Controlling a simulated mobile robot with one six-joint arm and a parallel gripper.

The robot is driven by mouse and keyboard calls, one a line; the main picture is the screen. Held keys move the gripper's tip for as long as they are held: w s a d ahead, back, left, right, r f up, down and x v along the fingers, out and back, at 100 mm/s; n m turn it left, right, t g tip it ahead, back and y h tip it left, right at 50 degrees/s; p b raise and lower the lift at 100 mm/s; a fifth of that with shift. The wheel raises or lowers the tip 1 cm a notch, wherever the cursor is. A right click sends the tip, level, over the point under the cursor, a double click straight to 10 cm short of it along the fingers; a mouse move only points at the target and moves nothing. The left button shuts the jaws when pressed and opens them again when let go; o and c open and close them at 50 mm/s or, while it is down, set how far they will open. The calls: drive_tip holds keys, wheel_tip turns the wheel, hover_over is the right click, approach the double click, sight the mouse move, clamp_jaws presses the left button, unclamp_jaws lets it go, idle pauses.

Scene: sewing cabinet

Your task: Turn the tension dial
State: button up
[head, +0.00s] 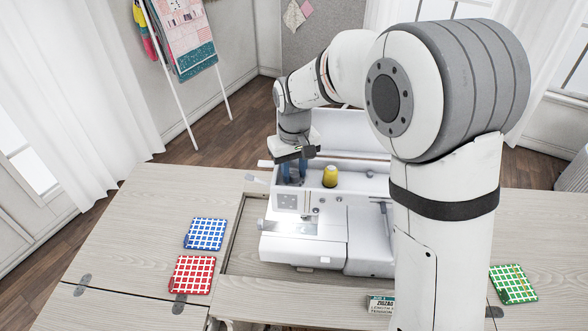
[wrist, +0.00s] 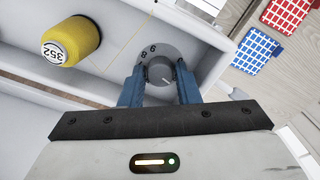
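The tension dial (wrist: 161,66) is a round grey knob on a numbered disc, set in the top tray of the white sewing machine (head: 305,247). In the wrist view, an 8 and a 9 show on the disc, and a pale pointer mark lies on the knob. My gripper (wrist: 160,73) has its two blue fingers down on either side of the knob, spread apart, with what look like slim gaps to it. In the head view my gripper (head: 294,176) points down into the machine's top, left of the yellow spool. There the fingers hide the dial.
A yellow thread spool (head: 330,176) marked 352 stands close to my gripper; thread runs from it past the dial. Blue (head: 206,233), red (head: 192,274) and green (head: 514,283) checked fabric squares lie on the wooden table (head: 150,235). A small card (head: 381,305) stands in front.

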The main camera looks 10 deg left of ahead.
drive_tip(key=c, duration=0.4)
drive_tip(key=shift+c, duration=0.8)
drive_tip(key=shift+m, duration=2.8)
drive_tip(key=o, duration=0.7)
